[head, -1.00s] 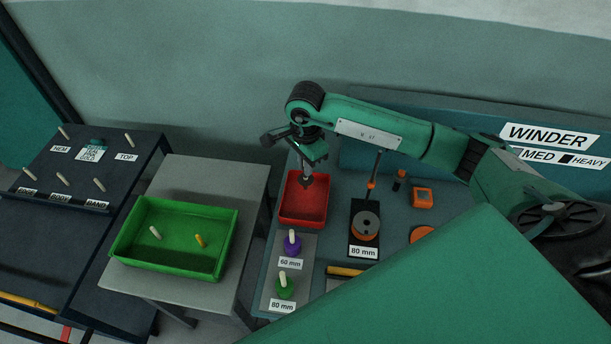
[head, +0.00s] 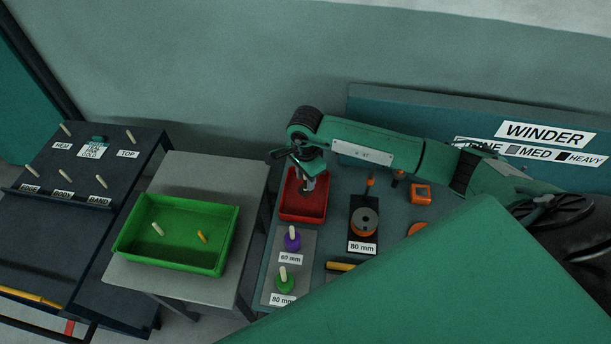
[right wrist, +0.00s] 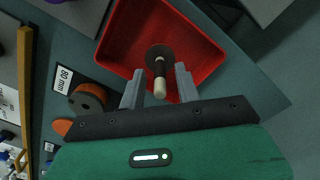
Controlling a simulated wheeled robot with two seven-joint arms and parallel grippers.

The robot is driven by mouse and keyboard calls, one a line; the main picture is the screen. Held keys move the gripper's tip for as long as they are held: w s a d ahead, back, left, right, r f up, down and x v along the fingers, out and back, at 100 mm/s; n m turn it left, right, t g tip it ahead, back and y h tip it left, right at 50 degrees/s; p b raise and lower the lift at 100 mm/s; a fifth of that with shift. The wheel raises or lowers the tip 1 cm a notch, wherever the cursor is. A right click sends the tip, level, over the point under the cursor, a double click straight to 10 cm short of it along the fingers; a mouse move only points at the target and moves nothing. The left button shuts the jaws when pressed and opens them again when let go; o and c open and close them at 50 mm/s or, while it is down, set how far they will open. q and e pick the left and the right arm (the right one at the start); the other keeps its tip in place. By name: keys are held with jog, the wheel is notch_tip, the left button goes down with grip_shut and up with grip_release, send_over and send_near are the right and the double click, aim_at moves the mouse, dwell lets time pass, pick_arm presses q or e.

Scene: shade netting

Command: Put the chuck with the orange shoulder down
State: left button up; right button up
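A chuck with a dark brownish disc and a pale-ended peg (right wrist: 160,58) shows in the right wrist view, over the floor of the red tray (right wrist: 205,40). I see no clear orange on it, and cannot tell whether it touches the tray. My right gripper (head: 308,188) is down at the red tray (head: 302,213) in the head view. In the right wrist view its fingers (right wrist: 159,72) stand apart on either side of the peg, with gaps showing. An orange piece with a grey disc on top (head: 364,224) stands on the black 80 mm holder. My left gripper is not in view.
A purple chuck (head: 292,240) and a green chuck (head: 284,282) stand on the labelled plate in front. The green tray (head: 170,262) on the grey side table holds two small pegs. An orange box (head: 420,194) lies to the right, before the WINDER board (head: 420,115).

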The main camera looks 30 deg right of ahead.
notch_tip(320, 180, up, 11)
jog(key=b, duration=0.3)
jog(key=shift+f+b, duration=0.1)
jog(key=shift+b, duration=0.2)
jog(key=shift+r, duration=0.65)
